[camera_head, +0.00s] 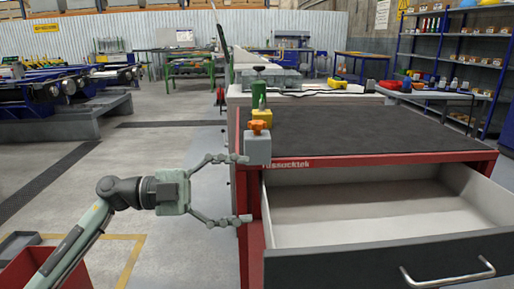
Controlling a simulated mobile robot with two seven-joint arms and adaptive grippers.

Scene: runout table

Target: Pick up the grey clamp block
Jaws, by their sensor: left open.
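The grey clamp block (258,148) with an orange knob (257,127) on top stands at the front left corner of the red cabinet's (345,130) dark top. My left gripper (243,190) comes in from the left with its two fingers spread wide and nothing between them. Its upper fingertip is beside the block's lower left side; I cannot tell whether they touch. Its lower fingertip is well below the block, in front of the cabinet's side. My right gripper is not in view.
A yellow block (261,117) and a green bottle-like thing (258,95) stand in line right behind the clamp block. The cabinet's drawer (350,212) is pulled out and looks empty. The cabinet top to the right is clear. A red bin (25,272) is at the lower left.

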